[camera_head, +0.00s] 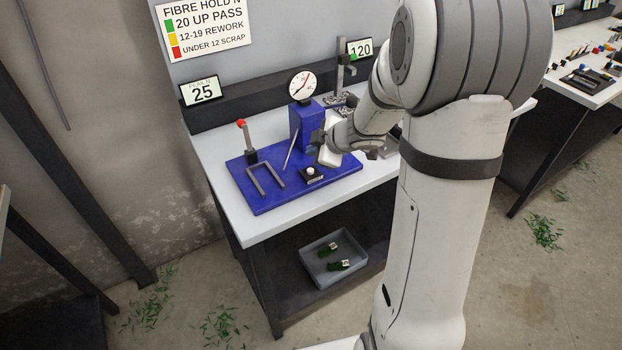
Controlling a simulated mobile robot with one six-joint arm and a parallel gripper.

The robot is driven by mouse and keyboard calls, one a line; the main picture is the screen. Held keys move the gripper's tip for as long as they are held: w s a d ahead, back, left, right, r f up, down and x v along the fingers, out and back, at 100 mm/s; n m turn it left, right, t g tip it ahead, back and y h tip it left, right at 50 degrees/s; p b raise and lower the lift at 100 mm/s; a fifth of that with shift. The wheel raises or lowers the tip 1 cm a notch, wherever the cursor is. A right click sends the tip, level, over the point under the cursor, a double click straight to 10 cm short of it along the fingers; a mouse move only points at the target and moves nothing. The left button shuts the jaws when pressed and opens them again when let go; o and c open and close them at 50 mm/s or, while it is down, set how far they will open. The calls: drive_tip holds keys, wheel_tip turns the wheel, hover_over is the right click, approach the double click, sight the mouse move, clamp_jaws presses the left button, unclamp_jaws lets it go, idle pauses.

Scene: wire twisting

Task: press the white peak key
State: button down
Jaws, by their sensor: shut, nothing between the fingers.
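The finger tips are small and partly lost among my wrist parts, so the exact gap to the key is hard to tell. I see a display (201,91) labelled PEAK N that reads 25.
A blue column with a round dial gauge (302,85) stands behind the key. A red-knobbed lever (244,138) and a metal U-shaped frame (265,178) stand to the left. A grey bin (318,272) with green items sits on the lower shelf.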

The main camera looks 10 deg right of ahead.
sight(314, 175)
drive_tip(key=shift+f+b, duration=0.95)
drive_tip(key=shift+f, duration=0.85)
drive_tip(key=shift+f, duration=0.15)
idle(0.5)
drive_tip(key=shift+f, duration=0.25)
drive_tip(key=shift+f+b, duration=0.4)
drive_tip(key=shift+f, duration=0.1)
idle(0.6)
drive_tip(key=shift+r, duration=0.1)
drive_tip(key=shift+r+p, duration=0.85)
drive_tip(key=shift+p, duration=0.25)
wheel_tip(314, 175, up, 5)
drive_tip(key=p, duration=0.5)
